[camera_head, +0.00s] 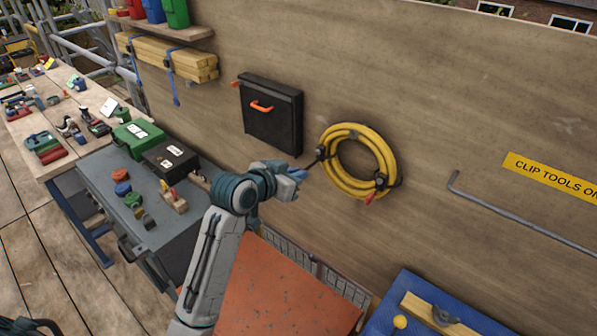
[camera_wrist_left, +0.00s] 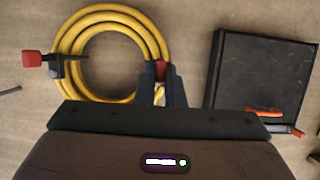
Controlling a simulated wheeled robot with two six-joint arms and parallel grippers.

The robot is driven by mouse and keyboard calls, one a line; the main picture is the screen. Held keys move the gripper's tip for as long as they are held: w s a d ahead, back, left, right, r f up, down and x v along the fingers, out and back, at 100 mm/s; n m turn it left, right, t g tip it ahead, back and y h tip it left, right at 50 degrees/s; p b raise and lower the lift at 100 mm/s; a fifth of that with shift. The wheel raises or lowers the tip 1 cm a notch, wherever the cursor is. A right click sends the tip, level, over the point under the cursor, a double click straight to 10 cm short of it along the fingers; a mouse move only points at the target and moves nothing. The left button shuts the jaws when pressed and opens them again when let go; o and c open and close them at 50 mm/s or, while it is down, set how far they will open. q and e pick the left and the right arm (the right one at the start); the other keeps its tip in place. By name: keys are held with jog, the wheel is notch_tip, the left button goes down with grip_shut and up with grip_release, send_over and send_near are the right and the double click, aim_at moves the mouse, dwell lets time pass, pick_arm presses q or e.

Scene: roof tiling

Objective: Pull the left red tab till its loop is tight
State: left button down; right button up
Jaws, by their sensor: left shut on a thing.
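A coiled yellow hose (camera_head: 332,177) hangs on the wooden wall, held by two dark strap loops. My left gripper (camera_head: 302,172) is at the left side of the coil, by the left loop (camera_head: 320,153). In the left wrist view my left gripper (camera_wrist_left: 161,82) is shut on the left red tab (camera_wrist_left: 161,69), which shows between the fingers beside the yellow hose (camera_wrist_left: 85,22). In the head view the gripper hides this tab. The right red tab (camera_head: 369,198) hangs free below the right loop (camera_head: 382,180). My right gripper is not in view.
A black box (camera_head: 272,125) with an orange handle is on the wall left of the coil. A grey bent rail (camera_head: 500,212) and a yellow sign (camera_head: 550,176) are to the right. An orange surface (camera_head: 285,295) and a blue mat (camera_head: 415,290) lie below.

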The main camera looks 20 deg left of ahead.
pick_arm(q)
jog(key=c, duration=1)
grip_release()
jog(key=shift+o, duration=0.2)
jog(key=s+a, duration=0.2)
jog(key=s, duration=0.4)
jog(key=shift+w, duration=0.1)
